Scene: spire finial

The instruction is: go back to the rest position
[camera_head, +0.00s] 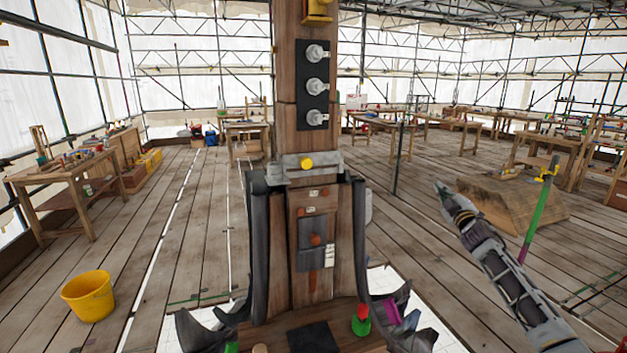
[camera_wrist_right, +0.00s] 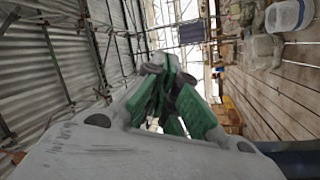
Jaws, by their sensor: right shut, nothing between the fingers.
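My right gripper (camera_head: 441,192) is in the head view at the right of centre, at the end of my right arm, which comes in from the lower right. Its fingers are together with nothing between them. It is held out in the air, to the right of the wooden spire post (camera_head: 320,238) and apart from it. In the right wrist view the same gripper (camera_wrist_right: 165,82) shows grey and green fingers, closed and empty. My left gripper is in neither view.
The post carries a black panel with several round knobs (camera_head: 315,85) and a grey collar with a yellow knob (camera_head: 306,163). A yellow bucket (camera_head: 88,296) stands on the left floor. A workbench (camera_head: 68,176) is at left. A wooden block (camera_head: 515,203) lies beyond my right arm.

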